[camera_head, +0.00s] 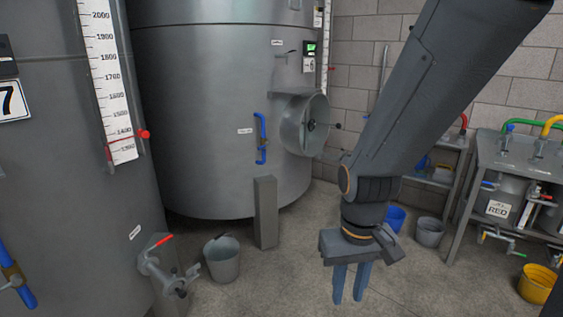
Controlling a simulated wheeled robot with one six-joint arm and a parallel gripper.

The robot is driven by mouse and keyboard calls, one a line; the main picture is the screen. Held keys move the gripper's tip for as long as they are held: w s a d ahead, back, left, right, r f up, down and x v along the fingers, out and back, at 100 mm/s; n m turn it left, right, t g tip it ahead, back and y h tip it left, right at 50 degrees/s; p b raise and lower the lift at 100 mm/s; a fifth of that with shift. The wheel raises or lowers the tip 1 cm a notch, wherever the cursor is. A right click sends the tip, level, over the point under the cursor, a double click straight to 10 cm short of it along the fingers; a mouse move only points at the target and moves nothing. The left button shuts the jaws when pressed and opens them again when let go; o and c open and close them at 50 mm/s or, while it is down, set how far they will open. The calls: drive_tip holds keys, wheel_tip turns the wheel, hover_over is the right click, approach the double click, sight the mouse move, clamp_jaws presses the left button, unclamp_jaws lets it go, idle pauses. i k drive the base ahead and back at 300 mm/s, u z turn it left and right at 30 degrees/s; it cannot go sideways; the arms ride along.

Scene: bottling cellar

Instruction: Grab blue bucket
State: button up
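The blue bucket (396,219) stands on the floor right of centre, near the back wall. My arm and gripper body cover its left part. My gripper (351,284) points down in front of it and to its left in the picture. Its two blue-grey fingers are apart with floor showing between them. Nothing is held, and the gripper does not appear to touch the bucket.
A grey bucket (430,231) stands just right of the blue one. Another grey bucket (222,258) stands left, near a tank valve (170,270). A metal rack (503,160) and yellow bucket (537,283) are at right. Large tanks (215,110) fill the left. The middle floor is clear.

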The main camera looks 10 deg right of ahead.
sight(395, 217)
drive_tip(key=z, duration=0.3)
drive_tip(key=i, duration=2.1)
drive_tip(key=z, duration=1.2)
drive_tip(key=i, duration=1.65)
drive_tip(key=z, duration=0.5)
